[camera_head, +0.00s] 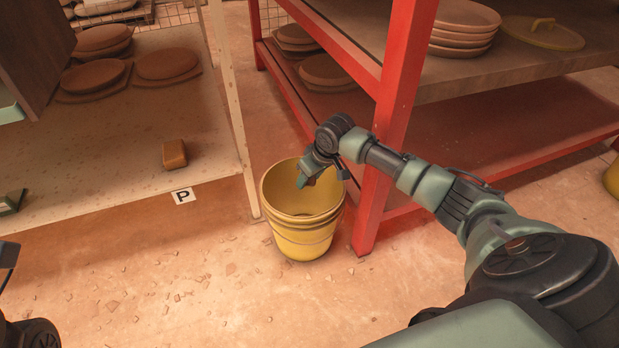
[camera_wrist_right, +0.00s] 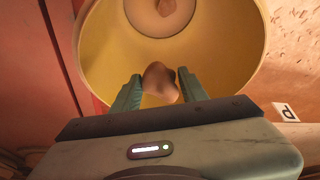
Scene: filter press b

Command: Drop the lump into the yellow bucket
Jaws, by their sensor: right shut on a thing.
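The yellow bucket (camera_head: 300,240) stands on the floor beside a red post. My right gripper (camera_head: 308,180) is over its open mouth, pointing down. In the right wrist view, the gripper (camera_wrist_right: 158,88) is shut on a brown rounded lump (camera_wrist_right: 160,80), held between its two green fingers. The bucket's yellow inside (camera_wrist_right: 215,45) surrounds the lump in that view. In the head view the lump is mostly hidden by the gripper. Only dark and green parts show at the left edge of the head view; I cannot tell how my left gripper stands.
A red rack (camera_head: 395,110) with stacked plates (camera_head: 465,28) stands right behind the bucket. A pale shelf (camera_head: 120,125) at left holds round slabs (camera_head: 165,63) and a brown block (camera_head: 174,154). A "P" tag (camera_head: 184,196) is on its front.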

